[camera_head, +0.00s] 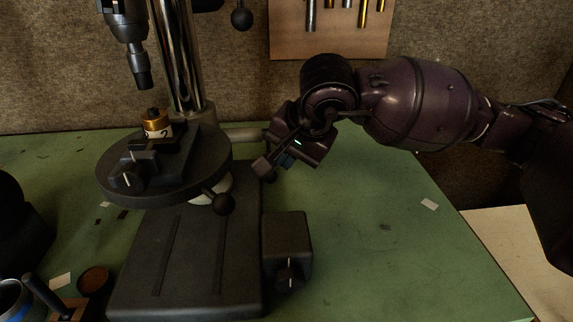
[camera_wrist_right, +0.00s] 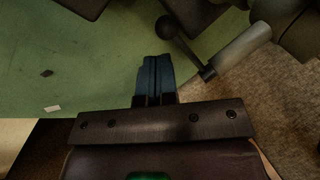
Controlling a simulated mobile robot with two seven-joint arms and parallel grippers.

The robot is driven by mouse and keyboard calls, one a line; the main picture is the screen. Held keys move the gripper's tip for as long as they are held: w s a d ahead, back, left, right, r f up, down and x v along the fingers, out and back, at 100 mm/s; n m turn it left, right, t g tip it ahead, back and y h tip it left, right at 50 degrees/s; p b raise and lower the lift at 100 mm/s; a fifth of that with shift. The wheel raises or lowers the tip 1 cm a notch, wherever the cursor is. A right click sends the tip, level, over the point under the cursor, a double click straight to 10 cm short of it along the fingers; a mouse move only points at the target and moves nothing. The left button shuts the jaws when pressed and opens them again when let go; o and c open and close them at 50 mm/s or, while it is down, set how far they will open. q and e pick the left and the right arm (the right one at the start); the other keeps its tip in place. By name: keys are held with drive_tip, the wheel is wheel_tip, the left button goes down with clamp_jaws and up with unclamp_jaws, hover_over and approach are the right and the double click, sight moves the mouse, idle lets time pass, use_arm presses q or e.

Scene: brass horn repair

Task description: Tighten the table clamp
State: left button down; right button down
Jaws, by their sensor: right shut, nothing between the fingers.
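The drill press stands on the green bench, with its round table (camera_head: 190,185) on the column. A grey shaft (camera_head: 243,134) sticks out to the right behind the table. In the right wrist view, this shaft (camera_wrist_right: 240,52) carries at its end a dark lever with a ball knob (camera_wrist_right: 167,27), which I take as the table clamp. My right gripper (camera_head: 281,162) is beside the table's right edge, close to the shaft end. My left gripper is out of view.
A small vise (camera_head: 130,172) and a brass part (camera_head: 157,126) sit on the table. The press base (camera_head: 190,260) and a switch box (camera_head: 288,250) stand below. The bench (camera_head: 380,240) at right is mostly clear.

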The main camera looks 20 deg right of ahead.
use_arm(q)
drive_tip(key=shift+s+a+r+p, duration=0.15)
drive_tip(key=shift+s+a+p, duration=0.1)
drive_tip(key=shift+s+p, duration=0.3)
use_arm(e)
drive_tip(key=s+f+v, duration=0.1)
drive_tip(key=s+v, duration=0.1)
drive_tip(key=v, duration=0.8)
drive_tip(key=shift+r, duration=0.25)
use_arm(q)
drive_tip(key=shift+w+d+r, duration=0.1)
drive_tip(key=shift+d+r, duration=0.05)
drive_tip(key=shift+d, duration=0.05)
use_arm(e)
drive_tip(key=shift+a, duration=0.1)
